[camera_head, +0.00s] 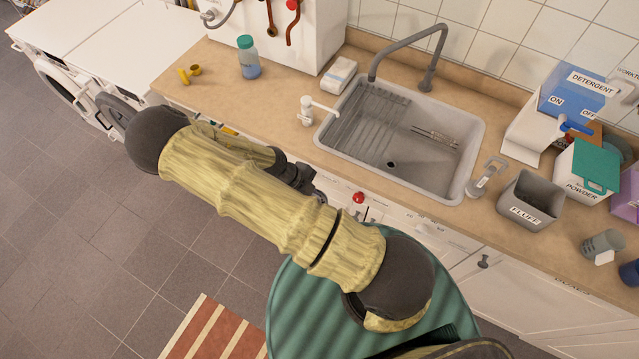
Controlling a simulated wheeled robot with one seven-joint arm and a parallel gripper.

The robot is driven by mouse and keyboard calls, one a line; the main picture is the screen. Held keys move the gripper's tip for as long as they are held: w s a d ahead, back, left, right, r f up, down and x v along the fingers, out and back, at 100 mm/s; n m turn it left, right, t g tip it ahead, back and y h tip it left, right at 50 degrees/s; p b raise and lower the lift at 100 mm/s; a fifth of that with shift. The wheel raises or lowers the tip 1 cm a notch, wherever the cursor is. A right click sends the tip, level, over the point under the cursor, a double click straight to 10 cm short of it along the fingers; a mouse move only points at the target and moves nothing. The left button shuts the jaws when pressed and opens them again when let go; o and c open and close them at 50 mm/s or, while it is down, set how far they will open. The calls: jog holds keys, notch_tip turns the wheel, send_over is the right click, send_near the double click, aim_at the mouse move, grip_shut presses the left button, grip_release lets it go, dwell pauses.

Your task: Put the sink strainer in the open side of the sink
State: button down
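The grey sink (466,178) is set into the wooden counter. Its left part has a ridged draining surface (372,122); its right part is a smooth open basin with a dark drain hole (390,164). A slim metal rack-like item (435,136) lies in the open side. I cannot surely pick out the sink strainer; a small grey item with a loop (487,178) sits on the counter just right of the sink.
A grey tap (427,75) arches over the sink's back. A white dispenser (306,110), a folded cloth (339,76), a bottle (248,60) and a yellow item (189,74) stand left. A FLUFF bin (527,200), detergent dispenser (568,100) and powder box (585,168) crowd the right.

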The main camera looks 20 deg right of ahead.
jog(key=shift+s+a, duration=0.4)
jog(key=shift+a, duration=0.05)
jog(key=shift+w+d+f, duration=0.1)
jog(key=shift+d, duration=0.05)
